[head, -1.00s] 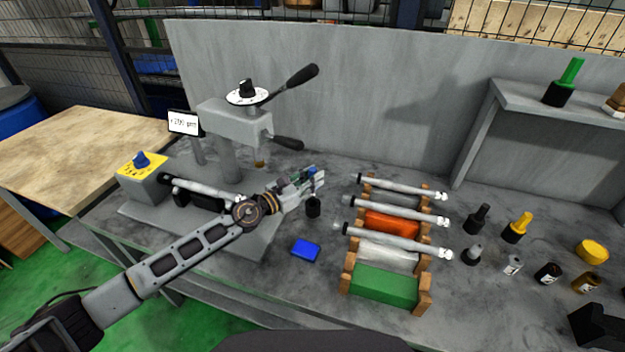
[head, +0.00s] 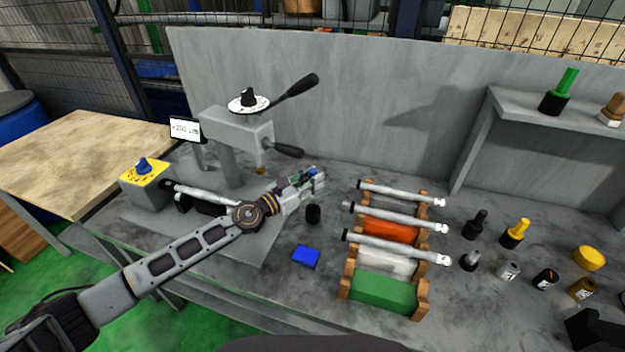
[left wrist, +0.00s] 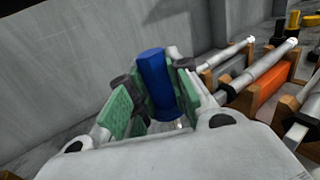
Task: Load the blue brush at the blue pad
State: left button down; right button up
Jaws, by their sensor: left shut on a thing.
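My left gripper (head: 312,178) is shut on the blue brush (left wrist: 156,82). In the left wrist view, its blue cylindrical handle stands nearly upright between the green finger pads. In the head view the gripper is between the grinder (head: 230,135) and the roller rack, and only a little blue shows at its fingers. A black cylinder (head: 313,214) shows just below the gripper; I cannot tell whether it belongs to the brush. The blue pad (head: 306,257) lies flat on the table, nearer to me than the gripper. My right gripper is not in view.
A wooden rack (head: 348,283) with coloured blocks and metal rods stands right of the blue pad. Several brushes and small bottles (head: 545,278) stand farther right. A green brush (head: 561,92) is on the shelf (head: 510,98). The table around the blue pad is clear.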

pick_arm(q)
jog(key=shift+s+f, duration=0.15)
jog(key=shift+f, duration=0.15)
